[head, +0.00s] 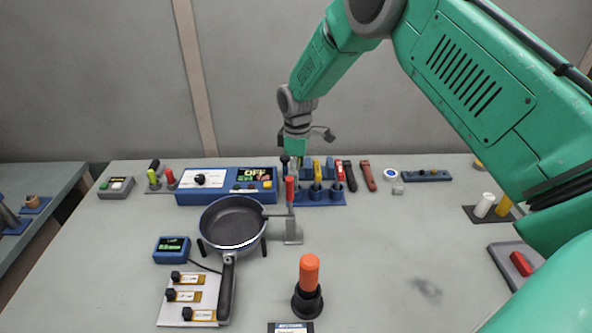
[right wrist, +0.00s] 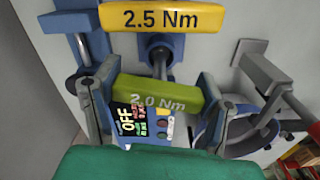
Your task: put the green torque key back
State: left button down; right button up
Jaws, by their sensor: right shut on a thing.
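The green torque key (right wrist: 158,98), marked 2.0 Nm, lies between the two fingers of my right gripper (right wrist: 155,103), which is shut on it. In the head view my right gripper (head: 295,158) points down at the left part of the blue key rack (head: 340,199). The green key is not clear there, and whether its shaft sits in a holder is hidden. A yellow key (right wrist: 160,18) marked 2.5 Nm stands beside it; it also shows in the head view (head: 317,169). My left gripper is not in view.
A blue control box (head: 226,187) with an OFF display is left of the rack. A pan (head: 232,222) and a red-handled clamp (head: 290,192) stand in front. An orange-handled tool (head: 308,275) stands nearer. The table's right middle is fairly clear.

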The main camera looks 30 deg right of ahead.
jog(key=shift+f, duration=0.5)
jog(key=o, duration=1.4)
notch_tip(320, 180, up, 12)
jog(key=shift+d+f, duration=0.1)
